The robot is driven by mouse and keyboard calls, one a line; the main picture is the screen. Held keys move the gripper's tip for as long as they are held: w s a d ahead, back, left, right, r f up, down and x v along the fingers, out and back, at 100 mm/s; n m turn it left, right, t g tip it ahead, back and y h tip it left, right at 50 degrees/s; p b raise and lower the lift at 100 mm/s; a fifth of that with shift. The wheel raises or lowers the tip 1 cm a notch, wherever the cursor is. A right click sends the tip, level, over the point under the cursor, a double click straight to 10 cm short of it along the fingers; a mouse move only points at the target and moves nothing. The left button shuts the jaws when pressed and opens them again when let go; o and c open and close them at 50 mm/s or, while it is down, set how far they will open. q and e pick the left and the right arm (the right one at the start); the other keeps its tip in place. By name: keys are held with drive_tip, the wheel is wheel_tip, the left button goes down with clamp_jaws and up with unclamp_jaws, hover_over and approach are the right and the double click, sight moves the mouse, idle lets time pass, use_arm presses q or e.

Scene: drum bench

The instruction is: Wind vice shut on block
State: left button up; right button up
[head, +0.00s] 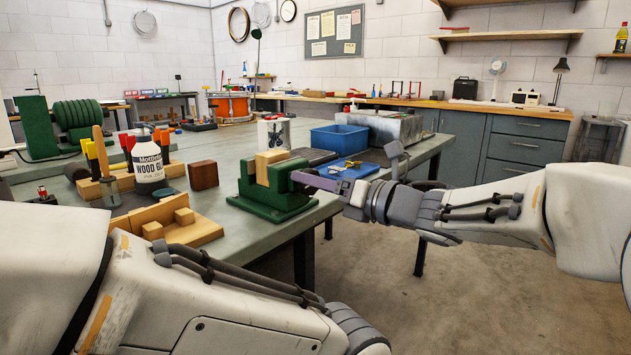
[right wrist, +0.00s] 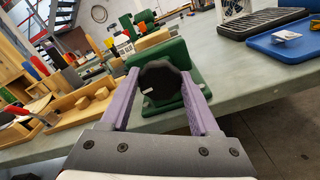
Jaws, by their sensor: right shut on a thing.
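The green vice (head: 272,207) stands at the bench's near edge, and it also shows in the right wrist view (right wrist: 178,52). A light wooden block (head: 270,160) sits upright between its jaws; I cannot tell if both jaws touch it. The vice's dark round handle (right wrist: 160,82) faces my right wrist camera. My right gripper (head: 302,179) comes in from the right, its purple fingers on either side of the handle, shut on it. My left arm crosses the lower left of the head view, and its gripper is out of the picture.
Left of the vice are a wooden jig (head: 180,222), a dark red-brown block (head: 203,175) and a wood glue bottle (head: 147,160). Behind it stands a white tin (head: 274,133). A blue tray (head: 345,170) lies to the right. Open floor lies beyond the bench's near edge.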

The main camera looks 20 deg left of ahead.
drive_tip(key=shift+f+m+p, duration=0.2)
drive_tip(key=shift+m+p, duration=4.9)
drive_tip(key=shift+m, duration=2.65)
drive_tip(key=shift+f+m+p, duration=0.15)
drive_tip(key=shift+m+p, duration=4.9)
drive_tip(key=shift+m, duration=2.7)
drive_tip(key=o, duration=1.4)
drive_tip(key=shift+d, duration=0.1)
drive_tip(key=shift+c, duration=0.2)
